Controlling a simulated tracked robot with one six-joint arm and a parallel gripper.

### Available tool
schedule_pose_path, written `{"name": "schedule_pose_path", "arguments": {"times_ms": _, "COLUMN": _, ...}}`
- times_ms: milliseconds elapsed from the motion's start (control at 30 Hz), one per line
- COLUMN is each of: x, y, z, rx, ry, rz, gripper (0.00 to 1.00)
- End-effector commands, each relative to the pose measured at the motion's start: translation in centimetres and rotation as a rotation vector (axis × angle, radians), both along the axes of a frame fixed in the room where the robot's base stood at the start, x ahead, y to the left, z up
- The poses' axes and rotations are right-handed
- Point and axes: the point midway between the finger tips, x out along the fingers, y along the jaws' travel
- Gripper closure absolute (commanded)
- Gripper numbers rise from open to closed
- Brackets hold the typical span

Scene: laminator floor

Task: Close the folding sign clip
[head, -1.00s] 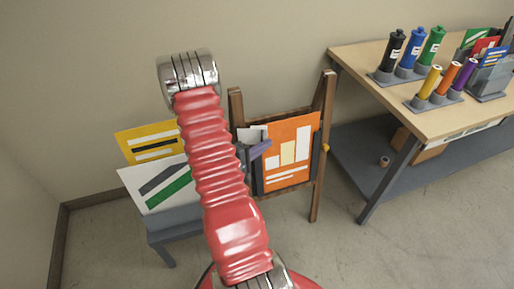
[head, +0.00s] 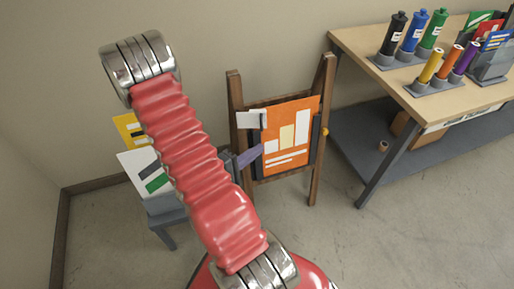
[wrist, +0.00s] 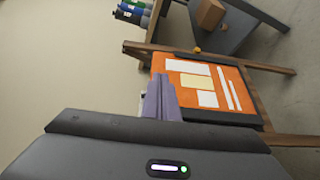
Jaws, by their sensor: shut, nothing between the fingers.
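A wooden easel (head: 318,165) holds an orange sign (head: 288,110) with white and cream blocks. Dark bars edge the sign; a yellow knob (head: 325,132) is on the right bar and shows in the wrist view (wrist: 197,49). A small white flap (head: 248,120) with a dark end juts out at the sign's upper left; it may be the clip, but I cannot tell for sure. My gripper (head: 256,151) has purple-grey fingers, shut and empty, at the sign's left edge below the flap. In the wrist view the fingers (wrist: 158,84) overlap the sign's edge; contact is unclear.
A workbench (head: 372,65) with several bottles and markers stands right, a box on its lower shelf (head: 350,150). A yellow board (head: 125,125) and a white-green board (head: 135,172) rest on a grey stand (head: 168,236) at left, partly behind my arm. The front floor is clear.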

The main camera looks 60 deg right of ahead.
Motion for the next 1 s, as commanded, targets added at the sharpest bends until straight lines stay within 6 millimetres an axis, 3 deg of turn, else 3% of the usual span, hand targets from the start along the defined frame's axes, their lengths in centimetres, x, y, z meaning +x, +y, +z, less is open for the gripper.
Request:
{"name": "schedule_pose_path", "arguments": {"times_ms": 367, "x": 0.6, "y": 0.2, "z": 0.0, "rx": 0.0, "ry": -0.001, "rz": 0.015, "gripper": 1.0}}
{"name": "schedule_pose_path", "arguments": {"times_ms": 800, "x": 8.3, "y": 3.5, "z": -0.3, "rx": -0.002, "ry": -0.028, "rz": 0.124, "gripper": 1.0}}
{"name": "schedule_pose_path", "arguments": {"times_ms": 1000, "x": 8.2, "y": 3.5, "z": -0.5, "rx": 0.01, "ry": -0.013, "rz": 0.106, "gripper": 1.0}}
